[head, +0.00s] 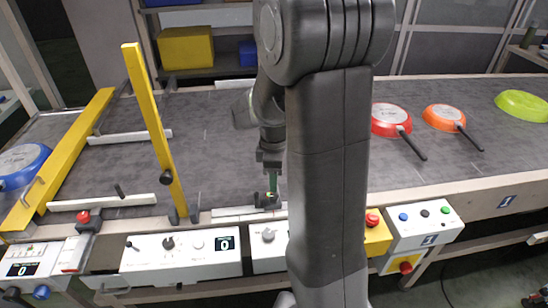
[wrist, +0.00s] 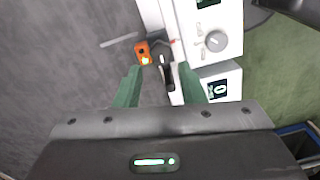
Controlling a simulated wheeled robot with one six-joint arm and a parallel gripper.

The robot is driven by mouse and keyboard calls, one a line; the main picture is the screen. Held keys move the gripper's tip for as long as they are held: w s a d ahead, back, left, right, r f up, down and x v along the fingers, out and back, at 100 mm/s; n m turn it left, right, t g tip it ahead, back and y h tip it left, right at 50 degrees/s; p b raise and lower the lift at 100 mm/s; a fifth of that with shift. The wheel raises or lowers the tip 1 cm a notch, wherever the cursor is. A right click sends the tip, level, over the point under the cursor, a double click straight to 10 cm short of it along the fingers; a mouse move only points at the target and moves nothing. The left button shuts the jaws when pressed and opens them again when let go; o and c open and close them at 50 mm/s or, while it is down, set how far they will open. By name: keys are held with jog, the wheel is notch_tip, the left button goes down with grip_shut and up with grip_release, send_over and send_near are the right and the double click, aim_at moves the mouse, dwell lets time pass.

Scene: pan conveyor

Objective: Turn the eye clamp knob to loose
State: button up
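In the wrist view a small orange sensor-like block (wrist: 142,48) with a lit spot sits at the conveyor's edge, ahead of my gripper. Beside it is a black lever-like part (wrist: 167,76) on a white bracket; I take it for the eye clamp knob, but its setting cannot be read. My gripper (wrist: 160,82) has its two green fingers apart, with the black part between or just beyond their tips; contact cannot be told. In the head view my gripper (head: 272,182) points down at the near conveyor edge, over a dark bracket (head: 266,201). My arm hides part of this area.
A white panel with a round grey knob (wrist: 215,41) lies close by; another panel (head: 180,258) shows 0. A yellow upright bar (head: 150,115) stands left of my gripper. Red (head: 390,119), orange (head: 444,117) and green (head: 524,105) pans lie right, a blue one (head: 22,165) left.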

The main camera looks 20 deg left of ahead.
aim_at(274, 196)
notch_tip(274, 196, up, 8)
jog(key=shift+w, duration=0.15)
dwell(0.5)
jog(key=f, duration=1.4)
jog(key=shift+s, duration=0.3)
jog(key=shift+r, duration=0.1)
